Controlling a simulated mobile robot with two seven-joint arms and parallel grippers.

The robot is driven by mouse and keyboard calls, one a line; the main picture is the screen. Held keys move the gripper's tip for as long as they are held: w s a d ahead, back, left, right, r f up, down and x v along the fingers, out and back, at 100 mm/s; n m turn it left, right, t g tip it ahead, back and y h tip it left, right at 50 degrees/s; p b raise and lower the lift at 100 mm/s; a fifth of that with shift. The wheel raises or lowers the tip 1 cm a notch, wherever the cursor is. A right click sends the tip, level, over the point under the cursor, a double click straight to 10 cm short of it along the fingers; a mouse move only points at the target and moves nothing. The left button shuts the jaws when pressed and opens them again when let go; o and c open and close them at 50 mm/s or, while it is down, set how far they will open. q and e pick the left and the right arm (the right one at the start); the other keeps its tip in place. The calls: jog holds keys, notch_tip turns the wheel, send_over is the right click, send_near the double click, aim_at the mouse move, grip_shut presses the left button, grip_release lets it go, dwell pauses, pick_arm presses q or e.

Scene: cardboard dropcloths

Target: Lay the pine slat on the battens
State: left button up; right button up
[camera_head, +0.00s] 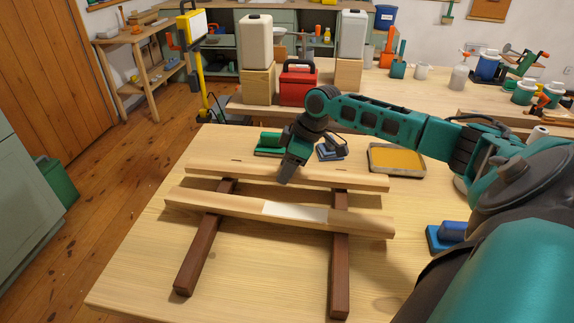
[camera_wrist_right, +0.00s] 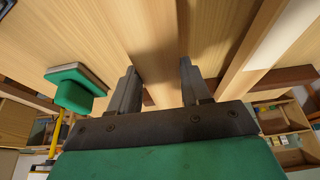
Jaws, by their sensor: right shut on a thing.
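Two dark brown battens, the left one (camera_head: 200,252) and the right one (camera_head: 340,265), lie apart on the table. A plain light slat (camera_head: 345,180) spans their far ends. My right gripper (camera_head: 285,178) points down at its middle and is shut on it. In the right wrist view the two fingers (camera_wrist_right: 158,80) stand on either side of the wood. I cannot tell whether this slat touches the battens. A second light slat (camera_head: 235,205) with a white patch (camera_head: 295,211) lies across both battens nearer the front. My left gripper is out of view.
The light wooden table (camera_head: 265,270) has free room between and around the battens. Behind the slats are a green block (camera_head: 270,143), a blue block (camera_head: 331,150) and a yellow tray (camera_head: 396,160). A blue tool (camera_head: 447,235) lies at the right.

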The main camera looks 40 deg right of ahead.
jog(key=shift+f, duration=0.25)
jog(key=o, duration=1.3)
jog(key=p+v, duration=0.1)
jog(key=v, duration=1.2)
jog(key=shift+f, duration=0.1)
jog(key=shift+a, duration=0.1)
